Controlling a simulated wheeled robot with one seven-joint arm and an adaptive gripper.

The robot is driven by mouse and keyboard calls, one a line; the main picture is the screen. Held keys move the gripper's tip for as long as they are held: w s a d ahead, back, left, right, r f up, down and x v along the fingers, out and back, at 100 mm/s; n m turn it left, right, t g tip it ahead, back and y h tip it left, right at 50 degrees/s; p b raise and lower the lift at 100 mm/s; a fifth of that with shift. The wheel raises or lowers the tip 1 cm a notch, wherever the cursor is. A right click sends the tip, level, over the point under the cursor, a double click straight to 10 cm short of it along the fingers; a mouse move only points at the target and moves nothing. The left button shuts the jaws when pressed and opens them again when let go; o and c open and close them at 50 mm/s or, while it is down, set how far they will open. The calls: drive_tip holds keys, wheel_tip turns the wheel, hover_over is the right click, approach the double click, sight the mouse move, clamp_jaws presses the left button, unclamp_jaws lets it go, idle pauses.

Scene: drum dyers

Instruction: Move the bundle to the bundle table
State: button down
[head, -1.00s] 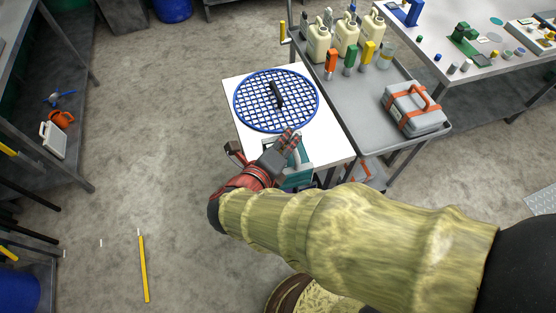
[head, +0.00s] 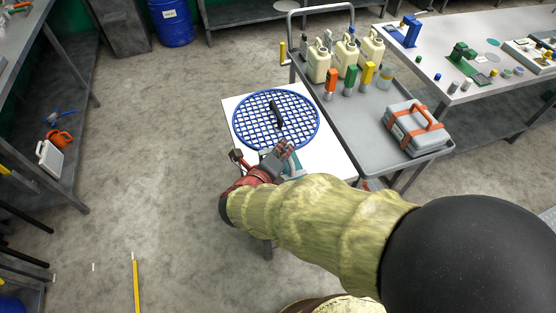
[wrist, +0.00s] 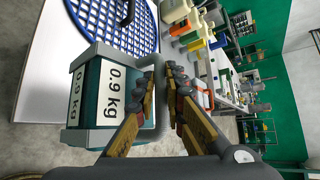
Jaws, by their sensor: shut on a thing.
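My arm and hand hide part of the block. I cannot tell which surface is the bundle table.
A blue round grid (head: 250,121) with a black handle lies on the white table. A grey cart (head: 362,130) to the right carries cream jugs (head: 345,54), coloured bottles and a grey-orange case (head: 416,128). Open floor (head: 150,170) lies to the left.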

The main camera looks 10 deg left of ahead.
drive_tip(key=w+f, duration=0.1)
drive_tip(key=w+a+f+b, duration=0.1)
drive_tip(key=w+f, duration=0.1)
drive_tip(key=f, duration=0.1)
drive_tip(key=shift+a+f+b, duration=0.1)
drive_tip(key=shift+a+b, duration=0.2)
drive_tip(key=shift+a, duration=0.1)
drive_tip(key=shift+w+a+f+b, duration=0.1)
drive_tip(key=shift+f+b, duration=0.5)
drive_tip(key=shift+f, duration=0.35)
drive_tip(key=shift+w+a+f+b, duration=0.1)
drive_tip(key=shift+f+b, duration=0.45)
drive_tip(key=shift+f, duration=0.35)
drive_tip(key=shift+r, duration=0.1)
drive_tip(key=c, duration=2.3)
unclamp_jaws()
drive_tip(key=shift+d+f, duration=0.1)
drive_tip(key=shift+f, duration=0.15)
drive_tip(key=o, duration=0.5)
drive_tip(key=shift+c, duration=0.2)
